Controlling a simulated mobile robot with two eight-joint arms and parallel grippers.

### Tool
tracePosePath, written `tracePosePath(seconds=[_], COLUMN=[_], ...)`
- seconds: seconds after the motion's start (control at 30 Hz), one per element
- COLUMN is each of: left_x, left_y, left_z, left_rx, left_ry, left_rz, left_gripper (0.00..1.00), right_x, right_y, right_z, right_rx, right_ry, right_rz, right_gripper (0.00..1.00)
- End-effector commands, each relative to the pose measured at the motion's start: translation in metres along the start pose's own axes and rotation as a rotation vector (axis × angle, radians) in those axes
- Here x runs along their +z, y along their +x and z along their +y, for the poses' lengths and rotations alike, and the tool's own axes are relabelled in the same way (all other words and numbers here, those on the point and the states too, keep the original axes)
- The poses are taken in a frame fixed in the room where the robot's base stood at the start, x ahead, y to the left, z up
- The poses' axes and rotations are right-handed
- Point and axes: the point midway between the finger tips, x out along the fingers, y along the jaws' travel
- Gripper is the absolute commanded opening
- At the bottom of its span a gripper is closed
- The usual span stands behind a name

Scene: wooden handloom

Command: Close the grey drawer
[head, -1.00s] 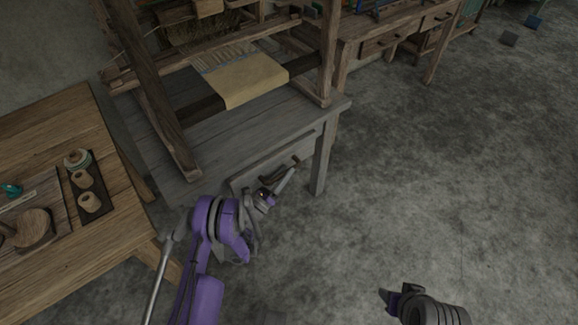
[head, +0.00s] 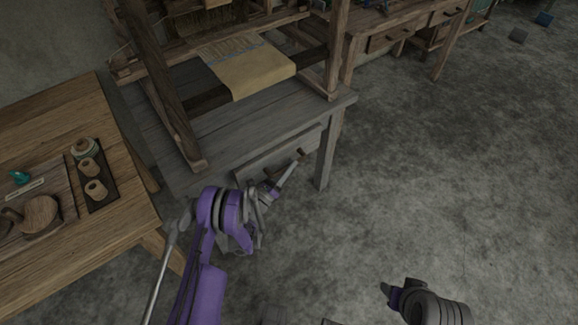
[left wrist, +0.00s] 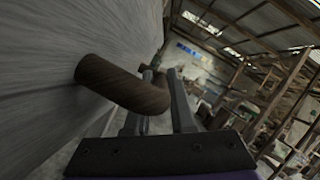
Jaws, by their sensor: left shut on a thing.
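The grey drawer (head: 284,149) is in the front of the grey table under the loom. Its dark wooden handle (head: 301,152) shows in the head view, partly hidden by my left gripper. I cannot tell clearly how far the drawer stands out. My left gripper (head: 289,170) is at the handle, and in the left wrist view (left wrist: 160,105) its fingers are shut around the brown bar of the handle (left wrist: 117,84), beside the grey drawer front (left wrist: 40,95). My right gripper (head: 389,292) is low over the floor, away from the drawer; its jaw opening is unclear.
The grey table (head: 235,133) carries the wooden loom (head: 150,85) with yellow cloth (head: 255,75). A brown table (head: 70,125) with a dark tray of spools (head: 96,188) stands at the left.

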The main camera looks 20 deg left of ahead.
Motion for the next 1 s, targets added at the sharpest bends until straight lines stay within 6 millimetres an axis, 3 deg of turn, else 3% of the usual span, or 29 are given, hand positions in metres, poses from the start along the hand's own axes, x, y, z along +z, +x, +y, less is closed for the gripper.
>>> tracePosePath(seconds=[0.87, 1.0], left_x=[0.000, 0.006], left_y=[0.001, 0.003], left_z=[-0.001, 0.012], left_rx=[-0.001, 0.001], left_ry=[-0.001, -0.001], left_rz=[-0.001, -0.002], left_gripper=[0.00, 0.00], right_x=[0.000, 0.002], right_y=[0.000, 0.006], right_z=[0.000, 0.000], right_rx=[0.000, 0.000], right_ry=[0.000, 0.000], right_rz=[0.000, -0.002], right_gripper=[0.52, 0.52])
